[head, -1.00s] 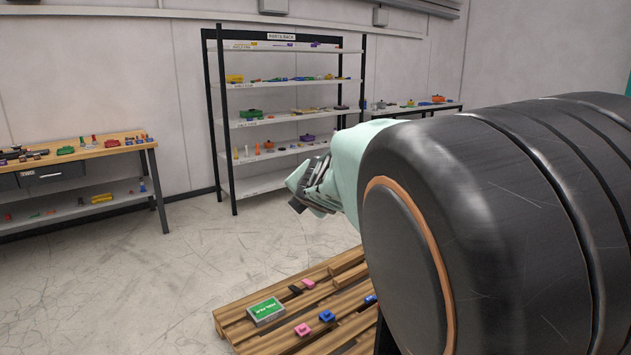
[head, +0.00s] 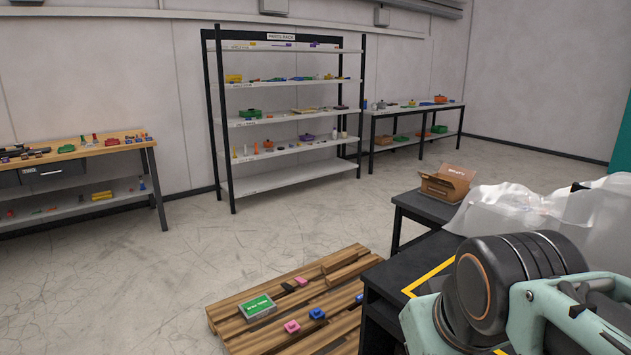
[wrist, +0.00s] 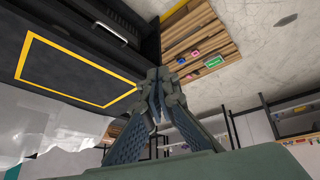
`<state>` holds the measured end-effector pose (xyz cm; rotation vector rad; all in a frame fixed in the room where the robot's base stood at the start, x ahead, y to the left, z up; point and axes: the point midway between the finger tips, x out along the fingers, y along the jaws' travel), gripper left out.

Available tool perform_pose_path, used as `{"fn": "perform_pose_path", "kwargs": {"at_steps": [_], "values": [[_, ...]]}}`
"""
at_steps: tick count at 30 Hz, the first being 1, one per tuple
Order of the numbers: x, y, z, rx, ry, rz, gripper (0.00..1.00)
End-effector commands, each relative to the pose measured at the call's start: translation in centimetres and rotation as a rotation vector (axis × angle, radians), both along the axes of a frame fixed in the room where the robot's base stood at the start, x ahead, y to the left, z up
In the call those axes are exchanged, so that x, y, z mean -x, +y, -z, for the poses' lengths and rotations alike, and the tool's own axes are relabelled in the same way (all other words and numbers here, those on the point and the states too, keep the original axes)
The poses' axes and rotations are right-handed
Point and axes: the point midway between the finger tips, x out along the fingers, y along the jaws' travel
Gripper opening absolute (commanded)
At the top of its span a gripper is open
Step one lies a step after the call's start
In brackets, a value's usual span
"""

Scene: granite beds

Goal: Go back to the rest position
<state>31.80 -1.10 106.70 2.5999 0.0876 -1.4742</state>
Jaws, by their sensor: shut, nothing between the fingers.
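My gripper (wrist: 157,108) shows in the wrist view with its two fingers together and nothing between them. It hangs in the air, with a black table (wrist: 75,35) marked by a yellow outline and a wooden pallet (wrist: 208,30) beyond it. In the head view my arm is folded at the lower right, and the gripper itself is not visible there.
The black table (head: 375,283) is at the right, with an open cardboard box (head: 446,184) and clear plastic sheeting (head: 520,208) near it. The pallet (head: 233,327) holds a green box (head: 257,307) and small blocks. A shelf rack (head: 290,181) stands behind.

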Motion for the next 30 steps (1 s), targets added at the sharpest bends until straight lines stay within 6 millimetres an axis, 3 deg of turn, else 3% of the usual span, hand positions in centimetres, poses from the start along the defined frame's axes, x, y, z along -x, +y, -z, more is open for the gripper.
{"fn": "perform_pose_path", "kwargs": {"at_steps": [3,4,18,24,30], "values": [[3.5,1.1,1.0,-0.112,0.051,0.15,0.0],[3.2,1.2,-0.5,-0.107,0.049,0.139,0.0],[3.0,1.1,-11.4,-0.101,0.048,0.129,0.0],[3.0,1.1,-13.6,-0.1,0.048,0.128,0.0],[3.0,1.1,-13.8,-0.1,0.048,0.128,0.0]]}}
